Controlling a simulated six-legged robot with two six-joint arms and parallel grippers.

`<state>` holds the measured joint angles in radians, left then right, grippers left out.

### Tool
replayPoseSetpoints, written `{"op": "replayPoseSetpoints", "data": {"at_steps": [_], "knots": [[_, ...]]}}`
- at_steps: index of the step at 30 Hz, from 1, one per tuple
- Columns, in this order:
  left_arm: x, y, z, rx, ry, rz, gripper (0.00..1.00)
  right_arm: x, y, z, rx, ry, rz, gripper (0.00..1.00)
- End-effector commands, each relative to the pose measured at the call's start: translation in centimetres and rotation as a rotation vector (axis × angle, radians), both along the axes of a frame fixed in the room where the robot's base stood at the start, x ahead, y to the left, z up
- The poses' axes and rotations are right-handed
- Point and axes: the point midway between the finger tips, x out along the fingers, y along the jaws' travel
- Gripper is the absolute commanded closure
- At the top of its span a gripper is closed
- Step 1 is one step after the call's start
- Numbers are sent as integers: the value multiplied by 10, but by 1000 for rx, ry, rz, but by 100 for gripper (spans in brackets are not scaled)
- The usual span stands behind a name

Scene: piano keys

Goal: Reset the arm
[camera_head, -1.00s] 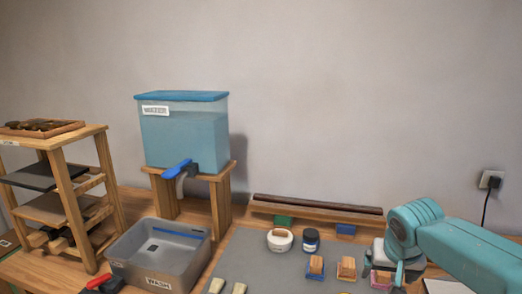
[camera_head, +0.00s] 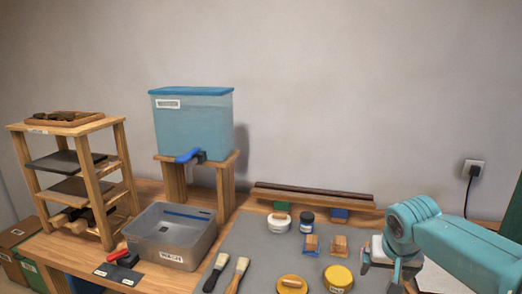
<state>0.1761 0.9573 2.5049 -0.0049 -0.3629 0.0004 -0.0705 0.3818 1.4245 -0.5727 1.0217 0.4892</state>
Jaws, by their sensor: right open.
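My right gripper (camera_head: 391,268) is at the right of the head view, at the end of a teal arm coming in from the right. Its fingers point down over the right part of the grey mat (camera_head: 255,245). The jaws are open. A pale block and a bit of blue show at the gripper; whether they touch it I cannot tell. My left gripper is not in the head view.
A water tank (camera_head: 193,125) with a blue tap stands on a wooden stand. A grey wash basin (camera_head: 172,252) sits below it. A wooden shelf (camera_head: 90,190) stands at left. Brushes (camera_head: 236,272), yellow-lidded tins (camera_head: 338,277), a white pot (camera_head: 279,222) and stamp blocks (camera_head: 311,244) occupy the mat.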

Motion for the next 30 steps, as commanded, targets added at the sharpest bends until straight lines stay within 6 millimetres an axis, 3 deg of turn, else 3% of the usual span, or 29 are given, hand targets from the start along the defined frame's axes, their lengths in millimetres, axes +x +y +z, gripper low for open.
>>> {"op": "replayPoseSetpoints", "data": {"at_steps": [5, 13, 20, 23, 26, 30], "knots": [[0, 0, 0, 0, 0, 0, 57, 2, 0, -3, 1, 3, 2, 9], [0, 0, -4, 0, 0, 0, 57, 3, 30, -76, 66, 58, 101, 9], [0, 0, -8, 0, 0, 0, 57, -14, 63, -157, 155, 113, 184, 9], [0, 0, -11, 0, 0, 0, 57, -33, 82, -205, 212, 146, 218, 9], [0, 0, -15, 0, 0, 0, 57, -68, 106, -265, 291, 191, 244, 9], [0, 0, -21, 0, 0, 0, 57, -145, 139, -346, 402, 254, 235, 9]]}}
